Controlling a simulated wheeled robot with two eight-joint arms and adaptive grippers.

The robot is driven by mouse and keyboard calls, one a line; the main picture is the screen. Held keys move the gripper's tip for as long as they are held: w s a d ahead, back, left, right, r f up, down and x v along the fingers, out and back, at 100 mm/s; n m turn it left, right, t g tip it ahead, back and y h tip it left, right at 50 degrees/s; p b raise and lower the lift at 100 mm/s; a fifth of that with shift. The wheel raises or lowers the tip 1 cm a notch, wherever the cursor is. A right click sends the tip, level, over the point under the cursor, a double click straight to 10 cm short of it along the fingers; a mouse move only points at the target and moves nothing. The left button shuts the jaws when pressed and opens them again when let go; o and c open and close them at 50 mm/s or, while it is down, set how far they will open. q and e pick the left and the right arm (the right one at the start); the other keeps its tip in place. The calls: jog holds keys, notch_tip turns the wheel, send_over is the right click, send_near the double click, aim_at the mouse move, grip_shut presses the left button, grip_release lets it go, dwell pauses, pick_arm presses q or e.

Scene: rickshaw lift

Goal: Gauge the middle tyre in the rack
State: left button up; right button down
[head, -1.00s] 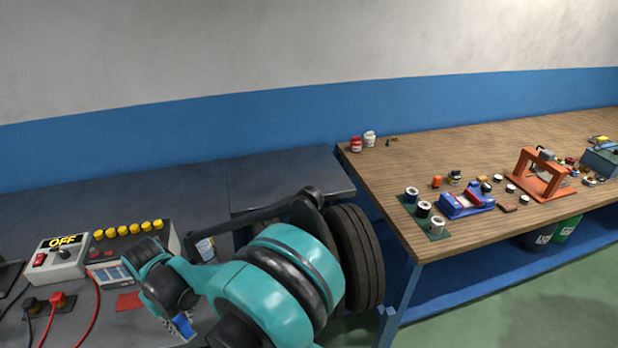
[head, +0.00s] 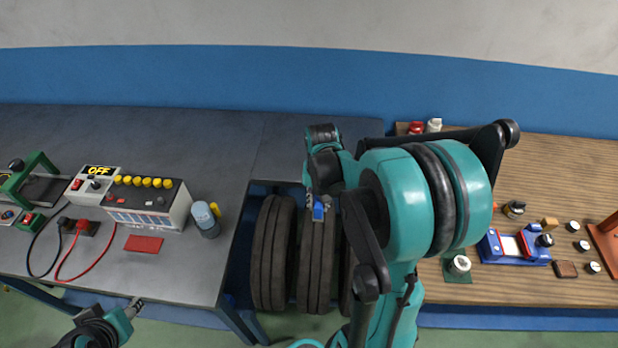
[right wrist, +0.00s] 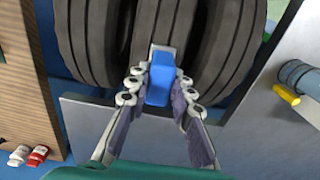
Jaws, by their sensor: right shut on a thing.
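Three dark tyres stand side by side in the rack between the two benches. In the head view they are the left tyre (head: 272,252), the middle tyre (head: 317,265) and the right tyre (head: 347,275), mostly hidden by my arm. My right gripper (head: 318,198) is shut on a small blue gauge (head: 318,212) over the middle tyre. In the right wrist view the blue gauge (right wrist: 159,90) sits between the fingers, its pale end at the tread of the middle tyre (right wrist: 170,25); contact is unclear. My left gripper (head: 135,304) is low at the left, its jaws too small to judge.
The grey bench (head: 200,130) holds an OFF switch box (head: 95,184), a box with yellow knobs (head: 148,203), a red pad (head: 144,244) and a grey-blue canister (head: 205,219). The wooden bench (head: 560,160) at right carries a blue-red fixture (head: 515,247).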

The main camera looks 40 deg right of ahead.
aim_at(319, 217)
jog(key=shift+s, duration=0.1)
jog(key=shift+s+f+b, duration=0.25)
jog(key=shift+f+b, duration=0.3)
jog(key=shift+b, duration=0.1)
notch_tip(319, 217, down, 3)
jog(key=shift+w+r+b, duration=0.1)
jog(key=shift+w+b, duration=0.05)
jog(key=shift+b, duration=0.9)
jog(key=shift+f+b, duration=0.7)
jog(key=shift+f, duration=0.25)
jog(key=shift+f+b, duration=0.6)
jog(key=shift+r+p, duration=0.4)
jog(key=shift+r, duration=0.05)
jog(key=shift+r+p, duration=2.35)
jog(key=shift+r, duration=0.75)
